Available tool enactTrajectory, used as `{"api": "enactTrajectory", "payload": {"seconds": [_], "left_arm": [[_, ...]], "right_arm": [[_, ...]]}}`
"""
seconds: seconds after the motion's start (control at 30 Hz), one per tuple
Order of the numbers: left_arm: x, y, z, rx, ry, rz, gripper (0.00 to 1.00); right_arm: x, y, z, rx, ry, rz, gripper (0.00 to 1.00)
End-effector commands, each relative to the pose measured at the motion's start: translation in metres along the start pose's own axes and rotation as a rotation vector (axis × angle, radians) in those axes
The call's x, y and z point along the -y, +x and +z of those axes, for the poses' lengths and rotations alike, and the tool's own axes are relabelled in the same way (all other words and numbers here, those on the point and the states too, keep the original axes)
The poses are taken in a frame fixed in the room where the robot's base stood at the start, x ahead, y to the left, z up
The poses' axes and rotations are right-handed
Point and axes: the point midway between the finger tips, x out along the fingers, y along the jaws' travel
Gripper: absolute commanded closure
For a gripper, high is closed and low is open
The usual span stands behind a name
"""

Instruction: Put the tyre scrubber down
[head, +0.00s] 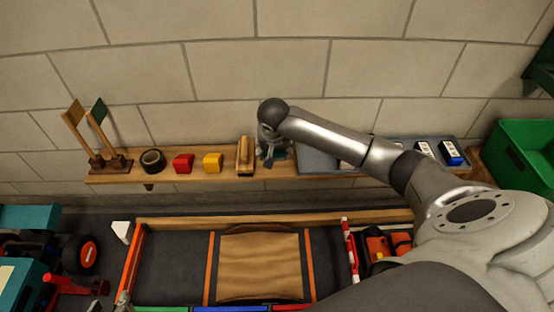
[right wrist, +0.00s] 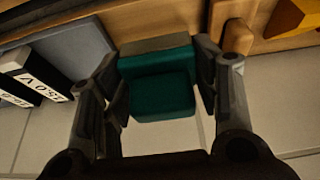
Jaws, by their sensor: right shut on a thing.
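The tyre scrubber (right wrist: 160,85) is a teal block with a grey-brown strip along one side. My right gripper (right wrist: 160,80) is shut on it, with one finger on each side. In the head view my right gripper (head: 272,152) is at the wall shelf (head: 130,178), between a wooden block and a grey mat. The scrubber is mostly hidden there by the gripper and arm. It is close to the shelf board, but I cannot tell whether it touches. My left gripper is not in view.
A green bin (head: 525,150) stands right. A track with a ramp (head: 260,262) lies below.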

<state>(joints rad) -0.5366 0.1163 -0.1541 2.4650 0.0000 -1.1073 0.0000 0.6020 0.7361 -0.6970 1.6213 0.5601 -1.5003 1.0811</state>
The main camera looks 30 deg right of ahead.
Motion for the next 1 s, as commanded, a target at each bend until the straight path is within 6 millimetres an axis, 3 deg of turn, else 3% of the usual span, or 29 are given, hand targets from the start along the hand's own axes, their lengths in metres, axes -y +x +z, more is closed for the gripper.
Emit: {"api": "enactTrajectory", "payload": {"seconds": [0.27,0.6,1.0], "left_arm": [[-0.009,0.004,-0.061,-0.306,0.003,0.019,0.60],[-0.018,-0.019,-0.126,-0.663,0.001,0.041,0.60],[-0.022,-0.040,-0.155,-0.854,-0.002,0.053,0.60]], "right_arm": [[-0.004,0.032,-0.010,-0.001,0.002,0.000,0.62],[-0.008,0.064,-0.020,-0.001,0.001,0.000,0.62],[-0.009,0.080,-0.025,-0.001,0.001,-0.001,0.62]]}}
